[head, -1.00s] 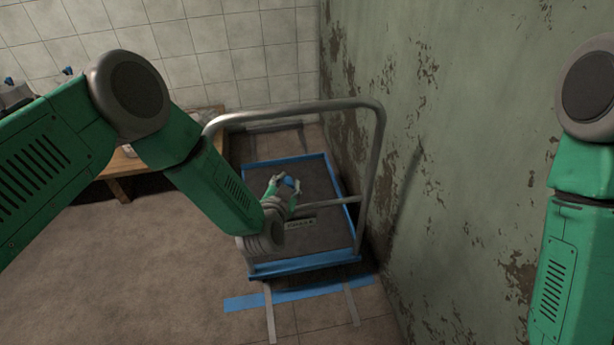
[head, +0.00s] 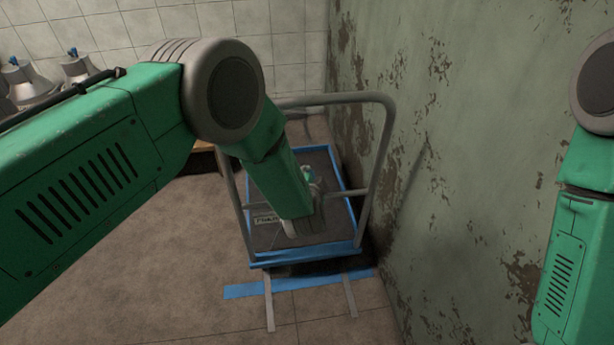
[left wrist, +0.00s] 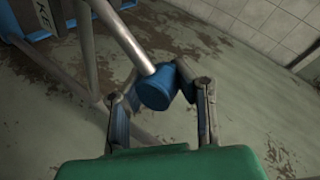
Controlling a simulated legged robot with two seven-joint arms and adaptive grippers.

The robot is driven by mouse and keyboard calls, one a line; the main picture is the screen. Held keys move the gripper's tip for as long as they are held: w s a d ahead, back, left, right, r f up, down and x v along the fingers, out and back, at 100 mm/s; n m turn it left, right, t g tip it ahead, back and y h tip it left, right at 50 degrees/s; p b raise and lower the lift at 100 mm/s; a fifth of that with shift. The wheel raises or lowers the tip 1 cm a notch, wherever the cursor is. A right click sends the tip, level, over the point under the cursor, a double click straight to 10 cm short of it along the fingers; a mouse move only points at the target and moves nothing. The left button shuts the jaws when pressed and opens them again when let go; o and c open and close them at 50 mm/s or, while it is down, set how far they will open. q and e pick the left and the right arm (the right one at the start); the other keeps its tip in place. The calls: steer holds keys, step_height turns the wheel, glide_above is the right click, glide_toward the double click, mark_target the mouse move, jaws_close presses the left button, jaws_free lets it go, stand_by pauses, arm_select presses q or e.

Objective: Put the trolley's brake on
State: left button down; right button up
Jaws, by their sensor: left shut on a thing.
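The trolley (head: 262,237) stands beside the wall, with a blue-edged dark platform and a grey tubular handle frame (head: 385,150). It bears a small label plate (head: 265,218). In the left wrist view, my left gripper (left wrist: 157,80) is shut on a blue knob (left wrist: 158,90) at the end of a grey rod (left wrist: 122,38), which looks like the brake lever. In the head view my left gripper is mostly hidden behind my forearm, over the platform; only a small part shows. My right arm shows at the right edge, but its gripper is out of view.
A peeling green wall (head: 470,150) rises close to the trolley's right side. Blue tape (head: 300,284) and pale strips lie on the floor in front. Metal milk cans (head: 25,82) stand at the upper left. The floor left of the trolley is clear.

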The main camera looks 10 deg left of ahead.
arm_select(q)
steer(key=shift+s+d+f, duration=0.25)
steer(key=shift+s+f, duration=0.15)
steer(key=shift+s, duration=0.05)
steer(key=c, duration=1.2)
jaws_free()
steer(key=shift+w+a+r, duration=0.1)
steer(key=shift+w+r, duration=0.05)
steer(key=shift+r, duration=0.1)
steer(key=v, duration=1.2)
steer(key=shift+w, duration=0.1)
